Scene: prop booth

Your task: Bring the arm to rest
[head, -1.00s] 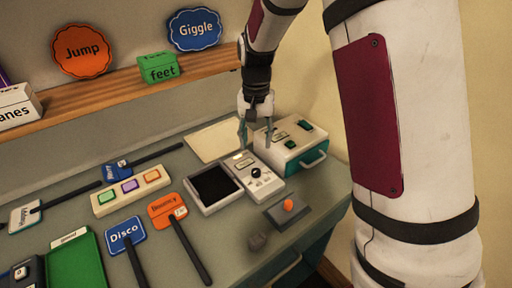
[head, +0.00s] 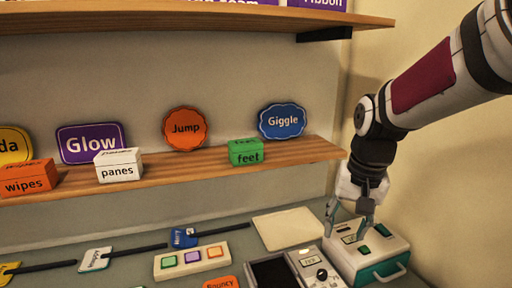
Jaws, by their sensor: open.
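My gripper (head: 350,222) hangs from my arm at the right of the head view, pointing down. Its fingers are apart, with nothing seen between them. It is over or just in front of the white and teal box (head: 370,255) with green buttons. Whether the fingertips touch the box cannot be told. The upper part of my arm crosses the top right, in front of the wall.
A grey device (head: 320,274) with a dark screen stands left of the box. A button panel (head: 192,260) and paddle signs lie further left. A wooden shelf (head: 200,168) holds a green "feet" box (head: 246,152), a white "panes" box (head: 118,165) and signs.

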